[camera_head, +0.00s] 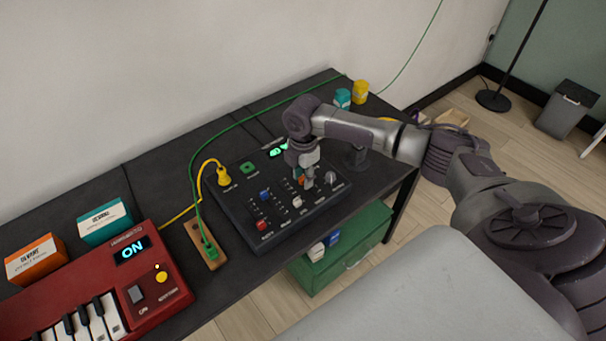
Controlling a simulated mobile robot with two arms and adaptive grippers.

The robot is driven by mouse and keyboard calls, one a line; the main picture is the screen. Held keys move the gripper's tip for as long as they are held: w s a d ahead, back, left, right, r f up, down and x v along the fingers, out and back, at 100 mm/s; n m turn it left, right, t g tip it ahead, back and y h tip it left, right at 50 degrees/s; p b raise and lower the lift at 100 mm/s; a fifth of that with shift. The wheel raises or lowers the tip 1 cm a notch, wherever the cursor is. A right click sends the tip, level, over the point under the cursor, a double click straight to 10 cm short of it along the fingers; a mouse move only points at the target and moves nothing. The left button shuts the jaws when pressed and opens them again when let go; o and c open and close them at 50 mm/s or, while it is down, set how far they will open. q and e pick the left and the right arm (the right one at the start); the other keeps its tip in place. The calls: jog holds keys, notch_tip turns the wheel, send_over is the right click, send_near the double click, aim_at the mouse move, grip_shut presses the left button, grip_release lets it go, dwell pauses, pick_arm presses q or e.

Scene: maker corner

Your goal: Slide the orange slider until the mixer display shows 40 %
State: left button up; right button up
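The mixer (252,228) is a dark panel on the black table, with several sliders and knobs. Its green-lit display (277,153) is partly covered by my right arm, and I cannot read its number. A small bit of the orange slider (300,180) shows right at the fingers of my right gripper (305,182). The gripper points down over the right part of the panel. The fingers hide most of that slider, so I cannot tell whether they are shut on it. My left gripper is out of view.
Red (262,225), blue (265,195) and white (297,202) slider caps stand nearby. A red keyboard (130,285) stands at lower left. A green drawer box (345,251) is below the table's front edge.

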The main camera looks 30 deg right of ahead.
jog(key=shift+w+f, duration=0.1)
notch_tip(320, 180, up, 12)
dwell(0.6)
dwell(0.5)
